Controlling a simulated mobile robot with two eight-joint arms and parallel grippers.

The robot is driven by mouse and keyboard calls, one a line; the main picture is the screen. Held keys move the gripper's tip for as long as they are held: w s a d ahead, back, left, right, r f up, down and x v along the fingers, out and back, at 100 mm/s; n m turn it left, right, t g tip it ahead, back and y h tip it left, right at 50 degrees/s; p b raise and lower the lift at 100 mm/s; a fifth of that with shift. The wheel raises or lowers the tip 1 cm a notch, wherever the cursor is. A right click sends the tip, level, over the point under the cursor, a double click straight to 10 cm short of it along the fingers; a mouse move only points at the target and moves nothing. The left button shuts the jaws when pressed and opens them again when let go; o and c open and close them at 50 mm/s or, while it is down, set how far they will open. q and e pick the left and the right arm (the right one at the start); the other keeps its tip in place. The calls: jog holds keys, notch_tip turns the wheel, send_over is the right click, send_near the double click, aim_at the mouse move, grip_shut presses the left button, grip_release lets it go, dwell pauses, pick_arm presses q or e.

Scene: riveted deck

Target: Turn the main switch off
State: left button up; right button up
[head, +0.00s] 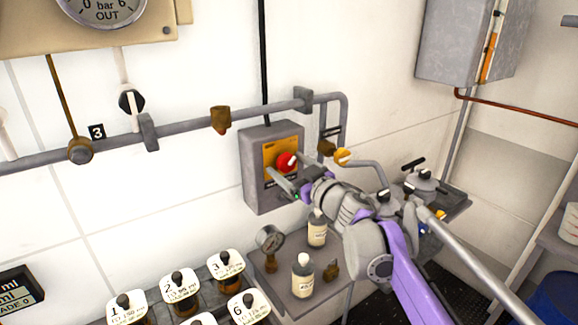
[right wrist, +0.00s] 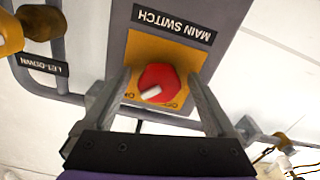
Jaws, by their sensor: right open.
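The main switch is a grey box (head: 256,185) on the white wall, with a yellow plate and a round red knob (head: 286,161). The knob carries a pale pointer mark, tilted toward the upper right in the head view. In the right wrist view the picture is upside down; the red knob (right wrist: 158,77) lies between the two fingers, under the label "MAIN SWITCH" (right wrist: 174,23). My right gripper (head: 283,168) is open, with one finger on each side of the knob. I cannot tell whether the fingers touch it. My left gripper is not in view.
A grey pipe (head: 185,128) runs along the wall above the box. A yellow-handled valve (head: 343,156) is close at its right, labelled "LET-DOWN" (right wrist: 43,65) in the wrist view.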

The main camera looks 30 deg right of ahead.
jog(key=c, duration=1.4)
jog(key=shift+o, duration=0.2)
jog(key=shift+n, duration=0.3)
jog(key=n+p, duration=0.1)
jog(key=n, duration=0.2)
jog(key=shift+d+n, duration=0.1)
jog(key=shift+n, duration=0.2)
jog(key=n+p, duration=0.1)
jog(key=n, duration=0.3)
jog(key=shift+r+n, duration=0.15)
jog(key=shift+n, duration=0.15)
jog(key=n+p, duration=0.1)
jog(key=n, duration=0.3)
jog(key=shift+d, duration=0.1)
jog(key=shift+r+n+p, duration=0.1)
jog(key=shift+n+p, duration=0.6)
jog(key=shift+n, duration=1.8)
